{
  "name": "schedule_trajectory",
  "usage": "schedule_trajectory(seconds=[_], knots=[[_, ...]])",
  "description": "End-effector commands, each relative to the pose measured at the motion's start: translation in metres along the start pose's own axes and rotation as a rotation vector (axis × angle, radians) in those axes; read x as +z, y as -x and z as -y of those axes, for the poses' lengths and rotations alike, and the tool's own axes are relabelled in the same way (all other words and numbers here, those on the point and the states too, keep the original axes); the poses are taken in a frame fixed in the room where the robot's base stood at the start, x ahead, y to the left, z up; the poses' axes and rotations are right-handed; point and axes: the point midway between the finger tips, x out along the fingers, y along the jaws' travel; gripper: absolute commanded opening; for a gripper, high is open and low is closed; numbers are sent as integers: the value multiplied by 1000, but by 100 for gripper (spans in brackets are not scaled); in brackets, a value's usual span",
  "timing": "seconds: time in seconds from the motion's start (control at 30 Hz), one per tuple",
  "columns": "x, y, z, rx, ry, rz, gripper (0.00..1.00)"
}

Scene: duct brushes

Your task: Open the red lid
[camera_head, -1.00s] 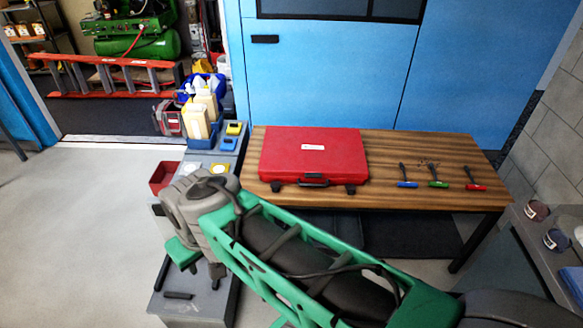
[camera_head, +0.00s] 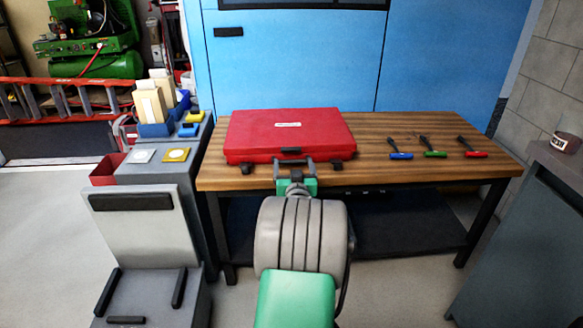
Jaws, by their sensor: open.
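The red case with its red lid (camera_head: 265,122) lies flat and shut on the wooden table (camera_head: 370,130). A small white label is on the lid, and a dark handle (camera_head: 291,150) and latches are on its front edge. My gripper (camera_head: 294,162) is at the middle of the case's front side, just below the handle, with its two fingers apart. I cannot tell whether the fingers touch the case. My wrist and arm hide part of the table's front edge.
Blue (camera_head: 400,150), green (camera_head: 430,148) and red (camera_head: 470,148) handled brushes lie on the table to the right. A grey cabinet (camera_head: 160,170) with boxes stands left of the table. Another grey cabinet (camera_head: 510,255) is at the far right.

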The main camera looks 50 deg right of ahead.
Motion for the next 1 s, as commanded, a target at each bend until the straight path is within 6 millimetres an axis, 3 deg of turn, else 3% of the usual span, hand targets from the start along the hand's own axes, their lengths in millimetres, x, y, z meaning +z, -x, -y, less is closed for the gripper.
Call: schedule_trajectory(seconds=[0.2, 0.4, 0.63, 1.0], knots=[[2, -43, 2, -3, 0, 1, 85], [-1, -65, 2, -3, -1, 3, 85], [-2, -66, 2, -3, -1, 4, 85], [-2, -66, 2, -3, -1, 3, 56]])
